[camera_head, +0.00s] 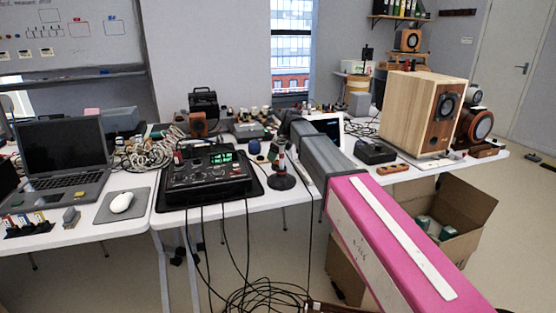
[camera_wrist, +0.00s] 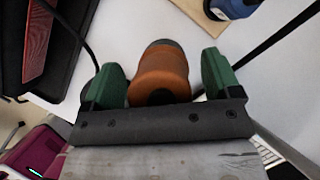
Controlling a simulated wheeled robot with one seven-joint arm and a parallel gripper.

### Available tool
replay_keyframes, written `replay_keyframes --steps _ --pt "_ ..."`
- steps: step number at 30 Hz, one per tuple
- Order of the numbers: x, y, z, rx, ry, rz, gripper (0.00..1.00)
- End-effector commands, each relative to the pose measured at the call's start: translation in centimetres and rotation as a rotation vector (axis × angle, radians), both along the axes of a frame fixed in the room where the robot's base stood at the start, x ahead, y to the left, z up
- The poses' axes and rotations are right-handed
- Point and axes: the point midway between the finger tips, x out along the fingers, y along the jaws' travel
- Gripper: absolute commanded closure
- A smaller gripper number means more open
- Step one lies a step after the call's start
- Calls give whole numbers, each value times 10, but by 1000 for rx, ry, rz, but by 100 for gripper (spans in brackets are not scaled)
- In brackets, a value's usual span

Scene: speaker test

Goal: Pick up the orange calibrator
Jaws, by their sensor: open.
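The orange calibrator (camera_wrist: 160,72) shows in the wrist view as an orange cylinder with a dark far end and a dark round spot on its near side. My gripper (camera_wrist: 161,64) is open, with one green finger to the left of the calibrator and one to the right. A narrow gap shows on each side, so the fingers do not appear to grip it. I cannot make out the calibrator in the head view, where my arm covers part of the table.
A black mixer-like device (camera_head: 205,178) with a green display lies left of my arm. A wooden speaker (camera_head: 418,115) stands at right. Cables (camera_head: 150,152) clutter the table. A blue item (camera_wrist: 232,8) is beyond the calibrator.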

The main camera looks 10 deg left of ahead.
Motion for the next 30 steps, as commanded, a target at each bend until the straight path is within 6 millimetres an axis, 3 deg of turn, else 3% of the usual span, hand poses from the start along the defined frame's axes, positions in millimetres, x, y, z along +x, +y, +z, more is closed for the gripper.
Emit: replay_keyframes --steps 5,11,23,30 --pt "0 0 0 0 -1 0 17" --pt "0 0 0 0 0 0 79" --pt "0 0 4 1 -1 0 79" --pt "1 1 31 2 -2 -1 79"
